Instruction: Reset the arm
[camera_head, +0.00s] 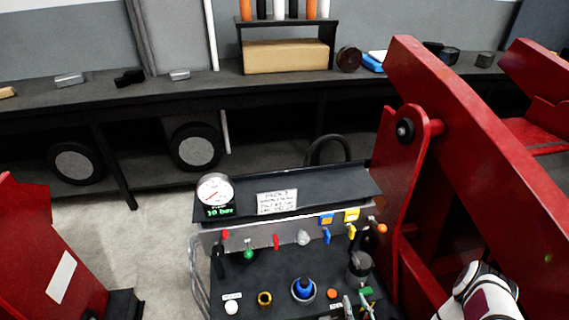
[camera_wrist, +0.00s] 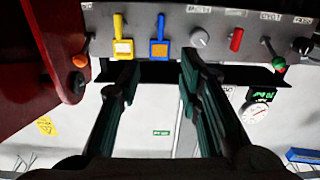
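My gripper (camera_wrist: 158,62) shows in the wrist view as two dark green fingers with a clear gap between them. It is open and nothing is seen between the fingers. The fingertips lie close to the panel strip (camera_wrist: 215,25) in that view, near a yellow lever (camera_wrist: 122,45) and a blue lever (camera_wrist: 159,47); I cannot tell whether they touch it. In the head view a white part of my arm (camera_head: 478,295) shows at the bottom right, beside the red frame.
The control console (camera_head: 285,190) carries a pressure gauge (camera_head: 214,190), knobs, levers and buttons. A large red frame (camera_head: 480,150) rises close on the right, and another red part (camera_head: 45,250) stands at left. A long dark workbench (camera_head: 170,95) runs behind. Grey floor is open at left.

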